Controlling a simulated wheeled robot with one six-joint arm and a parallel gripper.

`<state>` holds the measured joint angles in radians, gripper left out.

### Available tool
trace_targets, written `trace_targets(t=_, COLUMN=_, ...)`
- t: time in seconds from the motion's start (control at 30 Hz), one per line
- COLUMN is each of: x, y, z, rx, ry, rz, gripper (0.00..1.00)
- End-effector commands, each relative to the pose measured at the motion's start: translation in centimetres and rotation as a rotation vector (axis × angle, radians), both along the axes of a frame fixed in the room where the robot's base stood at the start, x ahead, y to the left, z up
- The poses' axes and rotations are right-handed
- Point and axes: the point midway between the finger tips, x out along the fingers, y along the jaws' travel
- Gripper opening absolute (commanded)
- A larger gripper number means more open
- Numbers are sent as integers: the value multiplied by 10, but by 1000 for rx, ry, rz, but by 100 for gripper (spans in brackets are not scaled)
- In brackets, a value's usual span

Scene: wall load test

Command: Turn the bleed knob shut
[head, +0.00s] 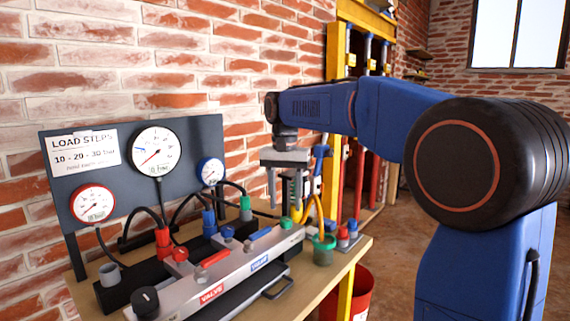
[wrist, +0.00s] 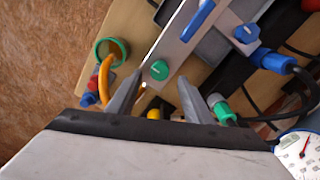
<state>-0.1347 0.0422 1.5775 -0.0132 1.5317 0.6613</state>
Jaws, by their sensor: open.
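A small round green knob (head: 286,222) with a white mark sits on the far end of the grey valve block (head: 225,274). No label naming it the bleed knob is readable. In the wrist view the green knob (wrist: 159,70) lies between my fingertips, and its white mark shows. My gripper (head: 284,204) is open, pointing down, just above that end of the block. In the wrist view my gripper (wrist: 160,77) has a finger on each side of the knob. I cannot tell whether either finger touches it.
The block also carries a red lever (head: 215,258), a blue lever (head: 261,233) and a black knob (head: 146,300). Gauges (head: 155,151) stand behind on a dark panel. A red bucket (head: 362,292) stands beside the table.

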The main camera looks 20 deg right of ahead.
Motion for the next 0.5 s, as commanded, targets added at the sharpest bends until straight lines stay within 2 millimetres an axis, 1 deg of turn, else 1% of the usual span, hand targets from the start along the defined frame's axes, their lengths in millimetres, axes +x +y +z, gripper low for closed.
trace_targets(t=0.03, x=1, y=0, z=11, rx=1, ry=-3, rz=0, gripper=46)
trace_targets(t=0.2, x=1, y=1, z=45, rx=1, ry=-3, rz=0, gripper=46)
trace_targets(t=0.4, x=2, y=1, z=83, rx=1, ry=-3, rz=0, gripper=46)
trace_targets(t=0.5, x=1, y=2, z=100, rx=0, ry=-2, rz=0, gripper=46)
